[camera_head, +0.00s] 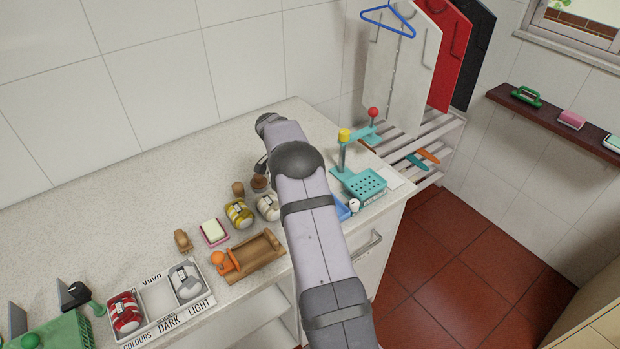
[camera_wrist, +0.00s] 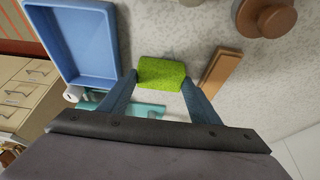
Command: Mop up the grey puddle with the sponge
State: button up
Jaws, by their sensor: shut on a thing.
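In the wrist view my gripper (camera_wrist: 161,80) is shut on a green sponge (camera_wrist: 161,73), with one finger at each end of it. Speckled stone counter shows around the sponge; I cannot tell whether the sponge touches it. In the head view my arm covers the gripper and the sponge. I cannot make out the grey puddle in either view; it may be hidden behind the arm or under the sponge.
A blue tray (camera_wrist: 112,44) lies left of the sponge, a wooden block (camera_wrist: 220,70) right of it, and a round brown wooden thing (camera_wrist: 270,18) beyond. A teal stand (camera_head: 360,184) is right of my arm. Jars (camera_head: 239,213) and a wooden rack (camera_head: 258,252) are left.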

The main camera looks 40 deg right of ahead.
jog(key=shift+a+f+b, duration=0.1)
jog(key=shift+a+b, duration=0.8)
jog(key=shift+a, duration=1.9)
jog(key=shift+d, duration=2.2)
jog(key=shift+d+p, duration=0.75)
jog(key=shift+d, duration=2.3)
notch_tip(320, 180, up, 8)
jog(key=p, duration=0.4)
jog(key=shift+a, duration=0.15)
jog(key=shift+w, duration=0.2)
